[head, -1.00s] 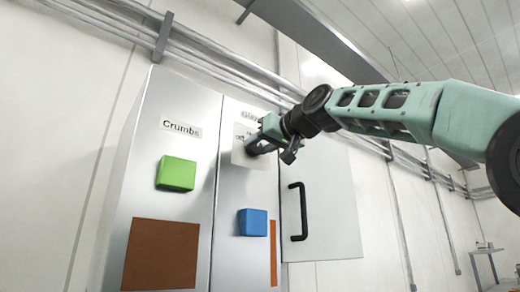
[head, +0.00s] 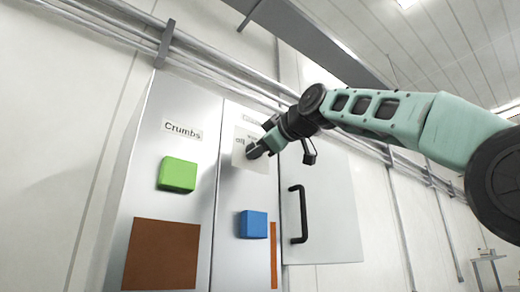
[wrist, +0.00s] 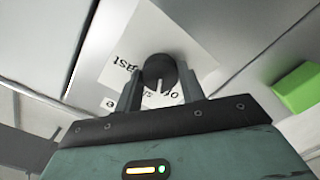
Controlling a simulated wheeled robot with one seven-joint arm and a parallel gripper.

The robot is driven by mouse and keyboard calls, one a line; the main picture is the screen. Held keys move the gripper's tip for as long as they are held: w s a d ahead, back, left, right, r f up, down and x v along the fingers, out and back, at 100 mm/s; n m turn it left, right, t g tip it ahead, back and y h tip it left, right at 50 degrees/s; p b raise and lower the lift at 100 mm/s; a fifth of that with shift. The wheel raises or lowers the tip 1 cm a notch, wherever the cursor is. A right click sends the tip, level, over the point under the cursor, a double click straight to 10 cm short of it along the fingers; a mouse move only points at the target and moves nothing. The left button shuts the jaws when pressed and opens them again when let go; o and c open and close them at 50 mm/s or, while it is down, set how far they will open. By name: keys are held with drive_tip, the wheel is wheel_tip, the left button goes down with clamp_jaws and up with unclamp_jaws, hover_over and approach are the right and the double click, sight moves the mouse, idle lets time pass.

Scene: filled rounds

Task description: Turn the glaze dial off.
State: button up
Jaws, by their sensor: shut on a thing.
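The dark round dial (wrist: 160,68) sits on a white plate (wrist: 120,70) with printed words in the wrist view. "fast" reads at its left; parts of other words, one starting "of", show below it, partly covered by the fingers. A pale mark on the dial points down in this view, towards my palm; I cannot tell exactly which word it meets. My gripper (wrist: 160,90) is shut on the dial, one finger on each side. In the head view my gripper (head: 258,149) is at the plate (head: 238,158), where "off" shows at the left, and hides most of the dial.
A "Crumbs" panel with a green block (head: 177,174) is to the left. A blue block (head: 253,224) is below the dial. An open-looking door (head: 330,215) with a black handle (head: 298,213) is close on the right, below my arm.

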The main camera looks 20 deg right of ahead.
drive_tip(key=n, duration=0.5)
drive_tip(key=shift+f+n, duration=0.1)
drive_tip(key=shift+n, duration=0.3)
idle(0.4)
drive_tip(key=o, duration=1)
drive_tip(key=shift+s+b, duration=0.1)
drive_tip(key=shift+b, duration=0.2)
drive_tip(key=b+v, duration=0.5)
drive_tip(key=v, duration=1.2)
drive_tip(key=shift+s+a, duration=0.2)
